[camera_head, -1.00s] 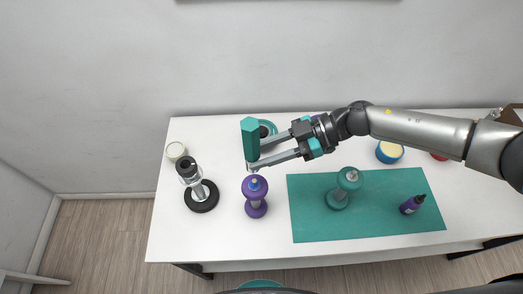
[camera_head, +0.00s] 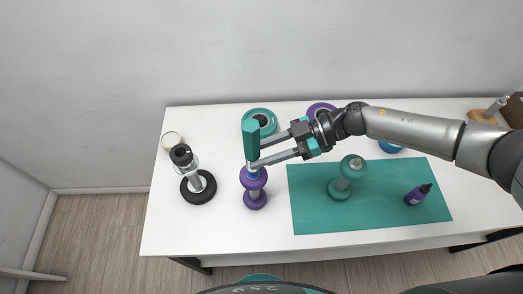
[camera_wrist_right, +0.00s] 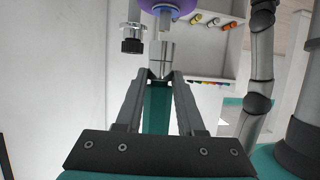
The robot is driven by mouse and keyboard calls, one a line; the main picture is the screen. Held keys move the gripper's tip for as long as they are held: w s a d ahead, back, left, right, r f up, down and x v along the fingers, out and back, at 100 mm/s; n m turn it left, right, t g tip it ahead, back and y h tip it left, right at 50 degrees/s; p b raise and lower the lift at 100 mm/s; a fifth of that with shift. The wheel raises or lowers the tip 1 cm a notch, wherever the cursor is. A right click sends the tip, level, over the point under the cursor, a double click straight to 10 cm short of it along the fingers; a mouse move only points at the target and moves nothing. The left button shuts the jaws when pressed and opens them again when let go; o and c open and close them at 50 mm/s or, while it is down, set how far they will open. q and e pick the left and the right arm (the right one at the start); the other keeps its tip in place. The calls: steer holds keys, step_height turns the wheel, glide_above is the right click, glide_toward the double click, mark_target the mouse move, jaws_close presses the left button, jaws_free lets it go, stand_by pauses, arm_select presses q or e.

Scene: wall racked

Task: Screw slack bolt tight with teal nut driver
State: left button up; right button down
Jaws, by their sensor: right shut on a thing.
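The teal nut driver (camera_head: 250,138) is upright in my right gripper (camera_head: 255,158), which is shut on its handle. In the right wrist view the teal handle (camera_wrist_right: 156,108) lies between the fingers, with its metal socket (camera_wrist_right: 163,58) beyond the fingertips. In the head view the socket points down at the top of the purple post (camera_head: 253,180), which hides the bolt there. I cannot tell whether the socket is around the bolt head. The purple top also shows in the wrist view (camera_wrist_right: 178,7). A teal post (camera_head: 342,183) with a bolt on top stands on the mat. My left gripper is not in view.
A black-and-silver post (camera_head: 196,185) stands at the left of the white table (camera_head: 225,235), beside a pale ring (camera_head: 171,133). A purple bottle (camera_head: 417,194) lies on the teal mat (camera_head: 310,215). A teal ring-shaped thing (camera_head: 266,113) sits behind the driver.

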steer(key=shift+f, duration=0.15)
steer(key=shift+f+b, duration=0.95)
steer(key=shift+f, duration=0.5)
steer(key=c, duration=1.1)
jaws_free()
jaws_close()
